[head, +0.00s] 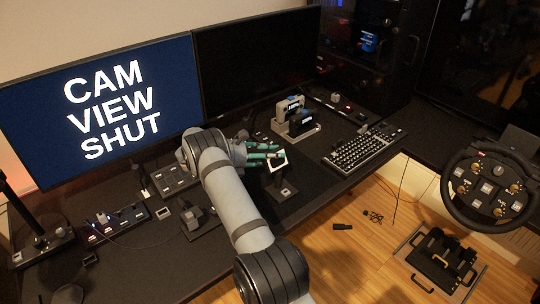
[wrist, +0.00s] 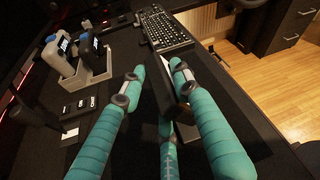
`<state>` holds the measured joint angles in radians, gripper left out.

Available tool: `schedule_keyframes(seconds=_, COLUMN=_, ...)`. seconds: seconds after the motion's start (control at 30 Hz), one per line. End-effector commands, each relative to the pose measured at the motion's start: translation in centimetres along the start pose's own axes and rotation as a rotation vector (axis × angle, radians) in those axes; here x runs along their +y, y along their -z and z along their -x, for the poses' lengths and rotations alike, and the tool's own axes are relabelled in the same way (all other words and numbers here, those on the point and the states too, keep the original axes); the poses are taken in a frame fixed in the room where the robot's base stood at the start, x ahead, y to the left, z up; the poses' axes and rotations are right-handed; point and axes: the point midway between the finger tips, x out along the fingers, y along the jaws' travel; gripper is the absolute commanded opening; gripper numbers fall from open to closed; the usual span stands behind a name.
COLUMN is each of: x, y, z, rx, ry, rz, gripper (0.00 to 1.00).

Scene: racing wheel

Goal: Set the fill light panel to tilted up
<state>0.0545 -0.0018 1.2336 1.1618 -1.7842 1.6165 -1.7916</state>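The fill light panel (head: 276,162) is a small pale square on a short dark stand with a square base (head: 283,191), near the front edge of the desk. It looks tilted in the head view, but its exact angle is hard to tell. My gripper (head: 264,156) has teal fingers and is at the panel's upper left side. In the wrist view my gripper (wrist: 157,75) has its fingers spread. A dark, thin part with a pale edge (wrist: 185,130), apparently the panel nearly edge-on, lies between them. I cannot tell whether a finger touches it. The fingers partly hide the panel.
A grey holder with two upright devices (head: 296,118) stands just behind the panel. A keyboard (head: 364,151) lies to the right. Two monitors (head: 105,105) line the back. Button boxes (head: 118,220) are at the left. The steering wheel (head: 490,187) stands beyond open floor.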

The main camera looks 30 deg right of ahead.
Motion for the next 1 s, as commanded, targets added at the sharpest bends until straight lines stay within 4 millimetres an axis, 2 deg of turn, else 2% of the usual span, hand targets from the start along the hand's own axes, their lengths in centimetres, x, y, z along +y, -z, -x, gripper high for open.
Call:
schedule_keyframes(seconds=0.27, x=0.0, y=0.0, z=0.0, rx=0.0, ry=0.0, rz=-0.001, gripper=0.48)
schedule_keyframes(seconds=0.6, x=0.1, y=0.0, z=0.5, rx=-0.001, ry=-0.002, rz=-0.001, gripper=0.48)
schedule_keyframes(seconds=0.77, x=0.1, y=0.0, z=2.9, rx=-0.002, ry=-0.005, rz=-0.001, gripper=0.48)
schedule_keyframes(seconds=1.0, x=0.1, y=0.0, z=8.0, rx=-0.002, ry=-0.004, rz=-0.002, gripper=0.48)
